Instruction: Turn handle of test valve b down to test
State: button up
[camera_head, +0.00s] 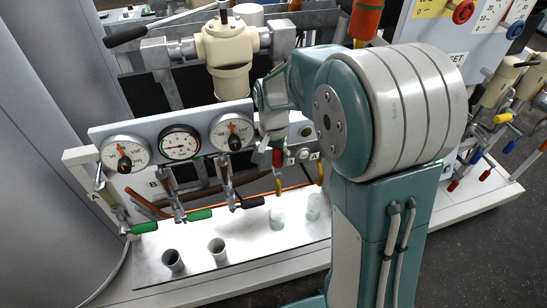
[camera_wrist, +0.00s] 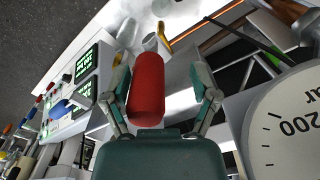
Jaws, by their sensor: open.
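A red cylindrical handle (camera_wrist: 147,88) lies between the two fingers of my gripper (camera_wrist: 160,78) in the wrist view. The fingers are open, with a visible gap on the right; contact on the left is unclear. In the head view, the red handle (camera_head: 277,157) hangs just below my gripper (camera_head: 274,138), beside a small plate with lettering. A yellow spout (camera_head: 278,185) is below it. I cannot tell for certain that this is test valve b. Another valve (camera_head: 172,190) near a letter B has a green handle (camera_head: 199,214) pointing right.
The gauge panel (camera_head: 205,120) stands close left of my gripper, and a large gauge (camera_wrist: 285,125) fills the wrist view's right. Clear cups (camera_head: 277,218) and dark-mouthed cups (camera_head: 217,249) stand on the white ledge (camera_head: 270,258). My arm hides part of the panel's right side.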

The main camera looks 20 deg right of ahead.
jog(key=shift+d+f, duration=0.1)
jog(key=shift+f, duration=0.25)
jog(key=shift+d, duration=0.85)
jog(key=c, duration=0.9)
jog(key=shift+a, duration=0.3)
grip_shut()
jog(key=shift+a+f, duration=0.1)
jog(key=shift+a, duration=0.05)
jog(key=shift+s, duration=0.1)
